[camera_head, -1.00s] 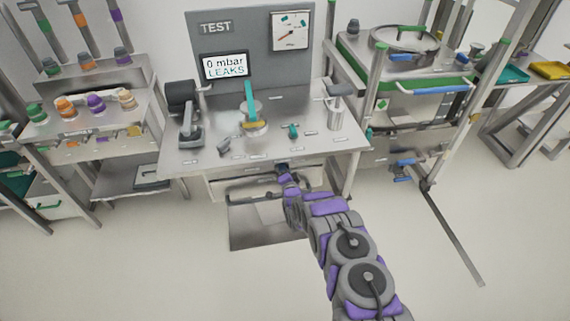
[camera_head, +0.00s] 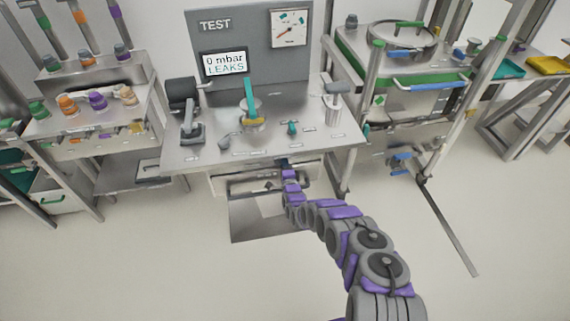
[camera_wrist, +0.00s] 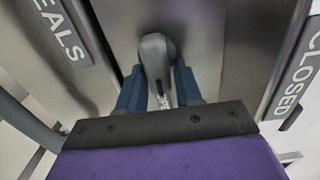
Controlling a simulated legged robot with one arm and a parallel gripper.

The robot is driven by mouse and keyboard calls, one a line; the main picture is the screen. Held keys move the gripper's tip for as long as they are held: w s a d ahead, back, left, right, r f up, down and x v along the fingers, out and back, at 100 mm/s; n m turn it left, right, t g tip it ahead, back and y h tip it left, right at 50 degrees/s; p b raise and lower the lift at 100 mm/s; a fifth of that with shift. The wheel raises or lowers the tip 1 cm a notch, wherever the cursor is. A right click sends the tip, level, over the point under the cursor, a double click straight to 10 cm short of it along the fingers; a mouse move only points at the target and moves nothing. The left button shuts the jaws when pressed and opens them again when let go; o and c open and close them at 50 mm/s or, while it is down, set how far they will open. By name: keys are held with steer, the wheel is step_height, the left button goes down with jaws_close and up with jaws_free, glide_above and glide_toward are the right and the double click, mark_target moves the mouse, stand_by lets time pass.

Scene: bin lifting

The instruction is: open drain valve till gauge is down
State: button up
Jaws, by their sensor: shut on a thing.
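The gauge (camera_head: 290,28) is a white square dial on the grey TEST panel (camera_head: 235,45); its red needle points to the lower left, and its numbers are too small to read. My gripper (camera_head: 285,163) is at the front edge of the test bench, by the drawers. In the wrist view its blue fingers (camera_wrist: 158,95) are shut on a grey rounded handle (camera_wrist: 155,48). A label reading CLOSED (camera_wrist: 296,75) is to the right of the handle, and one ending in EALS (camera_wrist: 62,28) is to the left. I cannot tell which part is the drain valve.
A screen (camera_head: 225,64) on the panel reads 0 mbar LEAKS. On the bench top (camera_head: 185,155) stand a teal-handled fitting (camera_head: 250,100), a small teal knob (camera_head: 292,128) and a grey cylinder (camera_head: 332,108). A cart with a round vessel (camera_head: 402,38) is at right, shelves at left.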

steer(key=w+r, duration=0.1)
steer(key=w+d+r, duration=0.1)
steer(key=r, duration=0.1)
steer(key=shift+r+t, duration=0.1)
steer(key=shift+t, duration=0.2)
steer(key=o, duration=0.9)
steer(key=shift+a+f+p+v, duration=0.3)
steer(key=shift+p+v, duration=0.45)
steer(key=shift+v, duration=2.45)
steer(key=shift+a+f+p+v, duration=0.1)
steer(key=shift+f+p+v, duration=0.45)
steer(key=shift+v, duration=2.65)
steer(key=shift+a+f+p+v, duration=0.25)
steer(key=shift+p+v, duration=0.65)
steer(key=shift+v, duration=2.25)
steer(key=shift+s, duration=0.1)
